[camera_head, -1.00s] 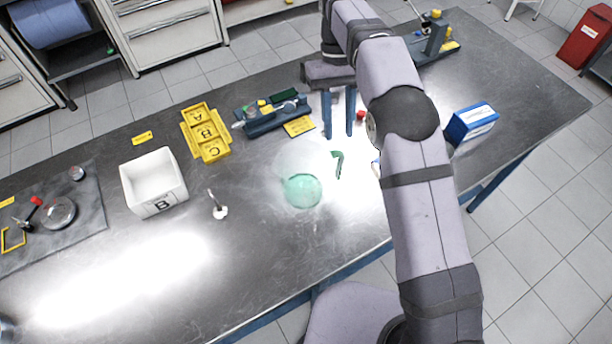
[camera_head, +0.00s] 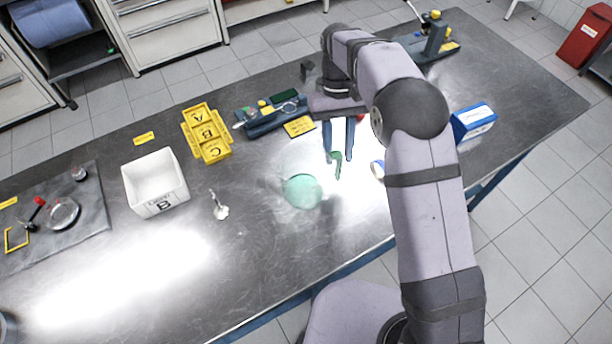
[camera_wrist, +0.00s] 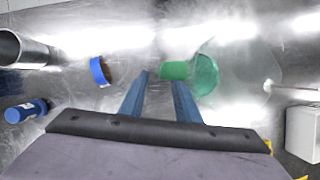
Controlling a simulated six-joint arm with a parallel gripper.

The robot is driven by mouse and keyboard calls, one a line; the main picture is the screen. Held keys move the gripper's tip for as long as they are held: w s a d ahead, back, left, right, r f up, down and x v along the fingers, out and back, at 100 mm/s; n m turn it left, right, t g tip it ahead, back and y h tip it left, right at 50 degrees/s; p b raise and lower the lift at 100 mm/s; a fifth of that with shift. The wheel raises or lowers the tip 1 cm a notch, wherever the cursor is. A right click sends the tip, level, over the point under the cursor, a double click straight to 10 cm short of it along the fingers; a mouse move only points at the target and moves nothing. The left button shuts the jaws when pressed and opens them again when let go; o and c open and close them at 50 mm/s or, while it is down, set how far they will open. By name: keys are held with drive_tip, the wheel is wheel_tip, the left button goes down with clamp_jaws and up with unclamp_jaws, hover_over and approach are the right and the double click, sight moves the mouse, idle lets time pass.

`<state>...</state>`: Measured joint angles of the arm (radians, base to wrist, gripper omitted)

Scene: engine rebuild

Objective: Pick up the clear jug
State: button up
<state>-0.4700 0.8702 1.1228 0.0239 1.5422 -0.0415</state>
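The clear jug (camera_head: 303,190) stands near the middle of the bench, with a pale green base and a see-through body that is hard to make out. Its green handle (camera_head: 337,160) is on its right side. In the wrist view the jug (camera_wrist: 207,74) is ahead, right of centre, with its handle (camera_wrist: 174,70) near the fingertips. My gripper (camera_head: 339,152) is open, its two blue fingers pointing down by the handle. In the wrist view the fingertips (camera_wrist: 160,77) are apart with nothing gripped. I cannot tell whether they touch the handle.
A blue-edged ring (camera_head: 377,169) lies right of the handle. A blue-white box (camera_head: 473,122) stands right. The bench in front of the jug is clear.

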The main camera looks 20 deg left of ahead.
sight(340, 168)
drive_tip(key=shift+d+p+x, duration=0.2)
drive_tip(key=shift+p+x, duration=1.1)
drive_tip(key=shift+x, duration=1.2)
drive_tip(key=shift+r, duration=0.15)
clamp_jaws()
